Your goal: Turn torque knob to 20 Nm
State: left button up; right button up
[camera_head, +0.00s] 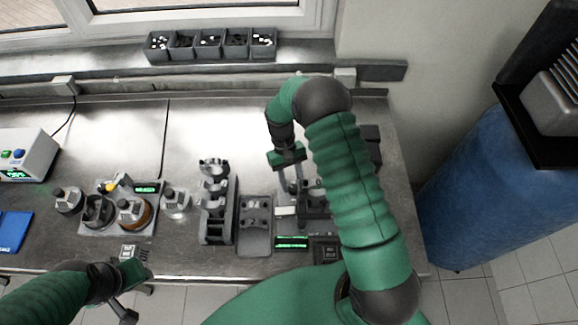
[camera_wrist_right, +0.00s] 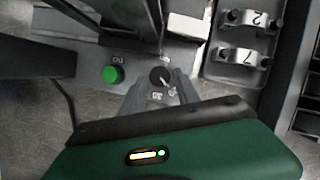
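The torque knob (camera_wrist_right: 160,77) is a small dark round knob with a light pointer, seen in the right wrist view on a grey panel. Small printed labels sit near it, too blurred to read surely. My right gripper (camera_wrist_right: 161,92) has its two grey fingers apart, one on each side of the knob; I cannot tell whether they touch it. In the head view my right gripper (camera_head: 292,190) points down at the station on the right part of the bench, and the knob is hidden there. My left gripper (camera_head: 136,301) is at the front bench edge, fingers apart and empty.
A green button (camera_wrist_right: 113,74) is left of the knob. Numbered bearing caps (camera_wrist_right: 248,18) lie in a tray to the right. A green-lit display (camera_head: 292,242) is at the bench front. An engine block part (camera_head: 216,215) and several round parts stand left. The back of the bench is clear.

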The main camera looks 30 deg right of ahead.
jog(key=b+v, duration=0.3)
jog(key=v, duration=1.2)
jog(key=shift+w+r, duration=0.3)
jog(key=shift+r, duration=0.05)
jog(key=shift+f, duration=0.1)
